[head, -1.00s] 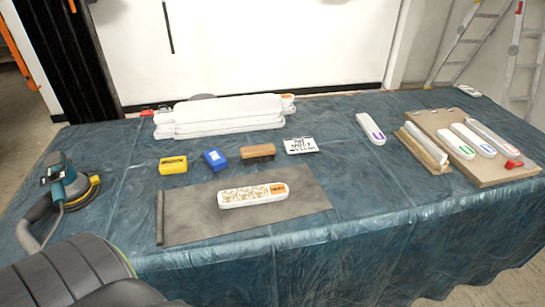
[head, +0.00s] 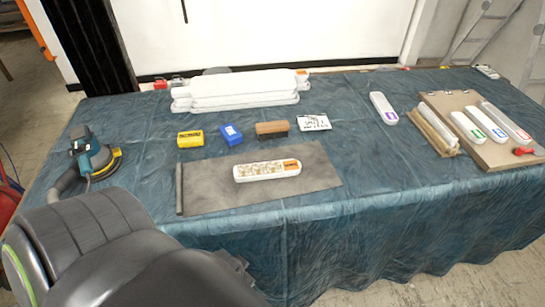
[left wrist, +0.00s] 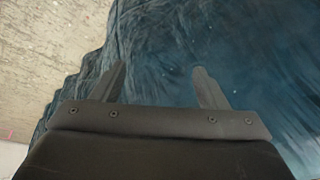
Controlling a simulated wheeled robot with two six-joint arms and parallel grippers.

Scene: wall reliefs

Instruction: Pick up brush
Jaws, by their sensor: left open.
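The brush (head: 272,129) is a small brown block with a darker lower part. It lies on the blue plastic-covered table (head: 380,200), behind the grey mat, between a blue block and a white card. My left gripper (left wrist: 157,75) is open and empty in the left wrist view, with only the blue cover and the floor beyond its fingers. In the head view my left arm fills the lower left, at the table's front edge and well short of the brush. The brush is not in the left wrist view. My right gripper is in neither view.
A yellow block (head: 190,139) and a blue block (head: 231,134) stand left of the brush. A white relief (head: 267,171) lies on the grey mat (head: 215,190). White boards (head: 240,87) are stacked behind. A sander (head: 92,158) stands at left.

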